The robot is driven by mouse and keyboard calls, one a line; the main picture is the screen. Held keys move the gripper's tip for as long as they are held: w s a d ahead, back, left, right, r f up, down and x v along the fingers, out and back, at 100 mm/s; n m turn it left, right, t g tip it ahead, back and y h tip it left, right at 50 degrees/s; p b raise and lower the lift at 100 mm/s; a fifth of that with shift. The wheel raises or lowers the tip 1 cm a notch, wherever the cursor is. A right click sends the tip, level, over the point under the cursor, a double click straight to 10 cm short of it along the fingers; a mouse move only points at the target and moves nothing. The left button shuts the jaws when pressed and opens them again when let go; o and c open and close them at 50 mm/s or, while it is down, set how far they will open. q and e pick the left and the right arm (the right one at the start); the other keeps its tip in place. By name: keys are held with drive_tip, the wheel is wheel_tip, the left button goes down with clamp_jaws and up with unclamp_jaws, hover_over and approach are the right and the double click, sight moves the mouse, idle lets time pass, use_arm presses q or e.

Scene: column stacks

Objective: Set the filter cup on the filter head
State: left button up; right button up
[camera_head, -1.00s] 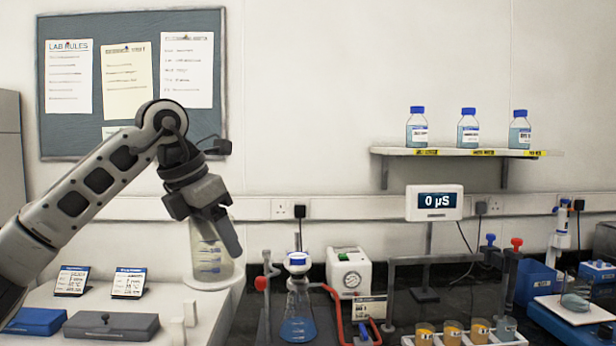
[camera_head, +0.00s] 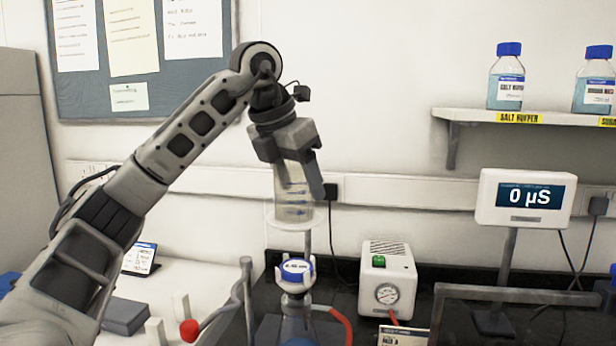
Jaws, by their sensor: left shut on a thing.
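The filter cup (camera_head: 294,205) is a clear cup with blue markings and a wide clear flange at its bottom. My left gripper (camera_head: 300,180) is shut on the filter cup and holds it upright in the air. The filter head (camera_head: 296,270) has a white and blue top with writing and sits on a flask whose lower part is cut off by the picture's bottom edge. The cup shows just above the head in the picture, with a gap between them. My right gripper is not in view.
A white pump with a gauge (camera_head: 387,280) stands right of the filter head. A grey frame (camera_head: 520,293) and a 0 µS display (camera_head: 524,198) are further right. A red-knobbed valve (camera_head: 190,330) is at the lower left. A shelf (camera_head: 470,116) holds bottles.

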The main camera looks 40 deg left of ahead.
sight(298, 205)
use_arm(q)
drive_tip(key=shift+s+f, duration=0.1)
drive_tip(key=shift+f, duration=1.05)
wheel_tip(298, 205, down, 2)
drive_tip(key=shift+f+b, duration=0.1)
drive_tip(key=shift+b, duration=0.85)
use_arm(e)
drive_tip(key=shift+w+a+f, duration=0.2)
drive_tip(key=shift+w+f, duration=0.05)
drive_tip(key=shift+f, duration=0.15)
use_arm(q)
drive_tip(key=shift+w+f, duration=0.15)
drive_tip(key=shift+w, duration=0.05)
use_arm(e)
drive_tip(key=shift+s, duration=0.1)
use_arm(q)
drive_tip(key=shift+p, duration=0.3)
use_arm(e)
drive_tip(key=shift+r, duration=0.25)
use_arm(q)
drive_tip(key=shift+f+b, duration=0.65)
drive_tip(key=shift+f, duration=0.25)
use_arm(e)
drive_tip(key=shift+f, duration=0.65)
use_arm(q)
drive_tip(key=shift+f, duration=0.45)
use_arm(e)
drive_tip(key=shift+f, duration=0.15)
